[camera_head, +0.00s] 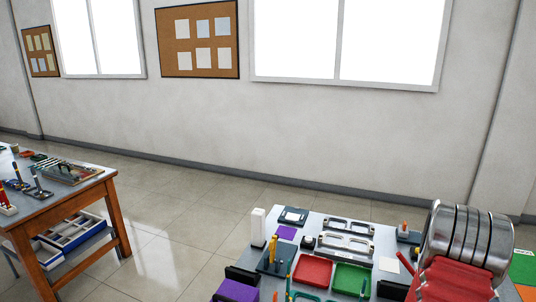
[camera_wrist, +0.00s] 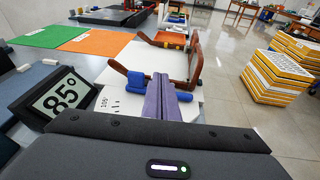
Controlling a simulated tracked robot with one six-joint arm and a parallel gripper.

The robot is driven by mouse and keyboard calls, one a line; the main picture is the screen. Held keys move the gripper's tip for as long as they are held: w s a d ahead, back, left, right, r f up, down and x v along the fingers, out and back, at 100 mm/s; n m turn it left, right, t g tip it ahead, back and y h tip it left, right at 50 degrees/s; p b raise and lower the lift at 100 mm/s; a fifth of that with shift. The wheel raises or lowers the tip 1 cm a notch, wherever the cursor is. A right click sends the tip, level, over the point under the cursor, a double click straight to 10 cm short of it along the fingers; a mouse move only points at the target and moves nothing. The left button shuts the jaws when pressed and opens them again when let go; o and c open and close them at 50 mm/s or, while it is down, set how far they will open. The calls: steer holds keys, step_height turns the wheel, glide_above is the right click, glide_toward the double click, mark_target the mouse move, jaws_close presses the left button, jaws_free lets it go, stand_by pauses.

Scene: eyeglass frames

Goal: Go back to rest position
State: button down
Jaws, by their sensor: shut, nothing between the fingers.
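My gripper (camera_wrist: 160,82) shows in the wrist view as two purple fingers side by side. They are pressed together, with nothing visible between them. A brown eyeglass frame (camera_wrist: 195,65) with blue pads lies on a white board (camera_wrist: 109,103) beneath and beyond the fingers. The fingers overlap it in the picture and hide part of it, and I cannot tell whether they touch it. I do not make out my gripper in the head view.
A dark display (camera_wrist: 52,99) reading 85° stands left of the fingers. Green (camera_wrist: 50,34) and orange (camera_wrist: 95,44) mats lie beyond. Yellow-and-white boxes (camera_wrist: 277,79) stand right. The head view shows red (camera_head: 311,270) and green (camera_head: 351,279) trays, and a wooden-legged table (camera_head: 119,219) left.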

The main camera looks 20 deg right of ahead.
steer(key=w+a+r+m+t+y, duration=0.2)
steer(key=w+a+r+m, duration=0.25)
steer(key=a+r, duration=0.35)
steer(key=w+a+r+m+t+y, duration=0.1)
steer(key=w+a+r+m+y, duration=0.15)
steer(key=w+a+r, duration=0.6)
steer(key=w+a+r+m+t+y, duration=0.1)
steer(key=a+r+t+y, duration=0.1)
steer(key=a, duration=1)
steer(key=w+a+r+m+t+y, duration=0.1)
steer(key=a+t, duration=0.4)
steer(key=a, duration=0.8)
steer(key=w+a+r+m+t+y, duration=0.1)
steer(key=a+r+t+y, duration=0.2)
steer(key=a, duration=1)
steer(key=shift+w+r+m+t+y, duration=0.35)
steer(key=shift+t+y, duration=0.25)
steer(key=shift+y, duration=0.25)
steer(key=shift+d, duration=0.1)
